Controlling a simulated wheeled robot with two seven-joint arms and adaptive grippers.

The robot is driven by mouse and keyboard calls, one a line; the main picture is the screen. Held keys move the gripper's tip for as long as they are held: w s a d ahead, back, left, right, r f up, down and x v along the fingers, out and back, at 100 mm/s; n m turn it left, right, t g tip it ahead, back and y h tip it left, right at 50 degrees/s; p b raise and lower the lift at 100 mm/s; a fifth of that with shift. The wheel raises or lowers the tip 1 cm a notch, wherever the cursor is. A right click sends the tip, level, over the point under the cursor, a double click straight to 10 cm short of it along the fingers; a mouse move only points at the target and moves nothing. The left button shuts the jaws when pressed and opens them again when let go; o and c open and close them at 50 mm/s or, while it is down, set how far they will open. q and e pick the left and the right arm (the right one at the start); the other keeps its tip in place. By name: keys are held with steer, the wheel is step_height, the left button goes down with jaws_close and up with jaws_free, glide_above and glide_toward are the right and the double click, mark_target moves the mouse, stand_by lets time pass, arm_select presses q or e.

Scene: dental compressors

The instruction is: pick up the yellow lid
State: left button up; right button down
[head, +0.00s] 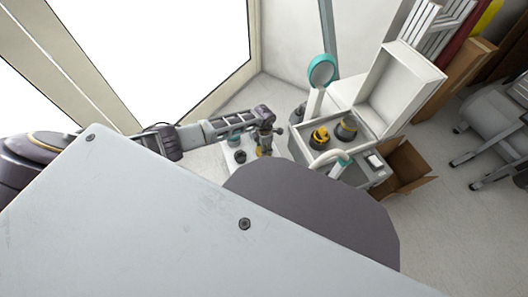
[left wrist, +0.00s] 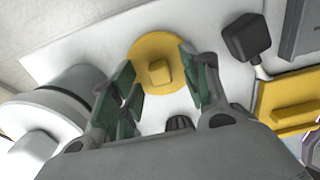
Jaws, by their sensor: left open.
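The yellow lid (left wrist: 153,47) is a round disc with a raised block-shaped grip in its middle. In the left wrist view it lies on a white surface, just beyond my left gripper (left wrist: 156,68). The gripper is open, its green-padded fingers on either side of the lid's near part, with nothing held between them. Whether a finger touches the lid I cannot tell. In the head view my left gripper (head: 266,131) is above a small white stand (head: 233,158), with a bit of yellow showing beneath it. My right gripper is not in view.
In the left wrist view, a white cylindrical part (left wrist: 52,112) is at left, a black block (left wrist: 246,38) at upper right and a yellow rectangular piece (left wrist: 292,101) at right. In the head view, an open white case (head: 388,92) and a cardboard box (head: 405,168) stand right.

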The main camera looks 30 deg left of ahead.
arm_select(q)
steer(key=shift+f, duration=0.15)
steer(key=shift+c, duration=0.3)
steer(key=c, duration=0.9)
